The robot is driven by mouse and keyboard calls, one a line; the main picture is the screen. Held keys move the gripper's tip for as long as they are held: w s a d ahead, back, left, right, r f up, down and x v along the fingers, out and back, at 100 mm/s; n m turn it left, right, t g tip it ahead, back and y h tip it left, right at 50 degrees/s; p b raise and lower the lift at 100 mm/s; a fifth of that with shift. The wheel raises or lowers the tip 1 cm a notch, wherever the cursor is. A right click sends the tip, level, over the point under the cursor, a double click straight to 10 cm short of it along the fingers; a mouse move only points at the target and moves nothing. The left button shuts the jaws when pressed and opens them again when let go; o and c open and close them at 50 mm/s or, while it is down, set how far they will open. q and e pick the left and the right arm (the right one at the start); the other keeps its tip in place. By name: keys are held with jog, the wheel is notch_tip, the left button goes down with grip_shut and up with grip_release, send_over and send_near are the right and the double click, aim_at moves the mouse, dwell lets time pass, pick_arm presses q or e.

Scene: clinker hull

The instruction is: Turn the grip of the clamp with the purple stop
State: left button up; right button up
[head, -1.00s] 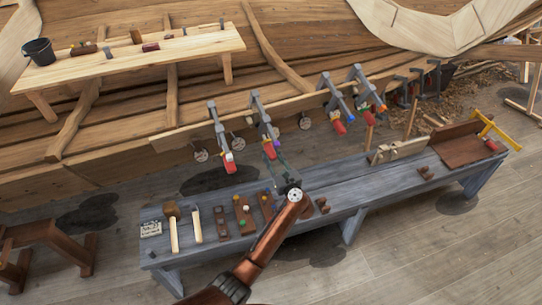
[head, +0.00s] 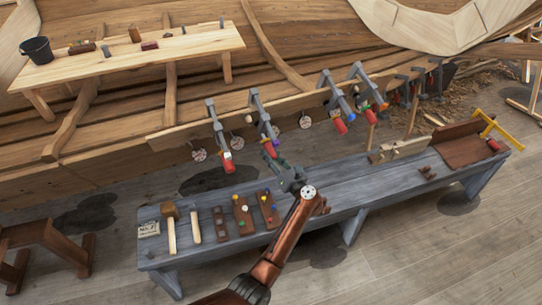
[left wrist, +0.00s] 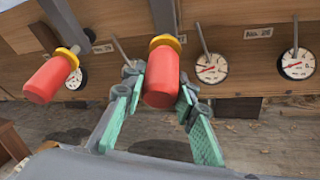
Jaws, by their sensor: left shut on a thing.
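The clamp with the purple stop (head: 275,132) hangs on the hull plank, second from the left. Its red grip (head: 269,151) points down toward the bench. In the left wrist view the red grip (left wrist: 162,80), with a yellow collar at its top, sits between the green fingers. My left gripper (head: 276,161) reaches up from below and is shut on this grip; the fingers (left wrist: 160,88) stand on both sides of it. The purple stop cannot be made out in the wrist view. My right gripper is not in view.
A neighbouring clamp's red grip (left wrist: 50,80) hangs close on the left. Two more clamps (head: 345,100) are on the right. Round dials (left wrist: 207,68) sit on the plank.

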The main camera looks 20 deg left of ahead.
pick_arm(q)
jog(key=shift+m+y, duration=0.3)
jog(key=shift+g+b, duration=0.3)
jog(key=o, duration=1.2)
jog(key=shift+c, duration=0.2)
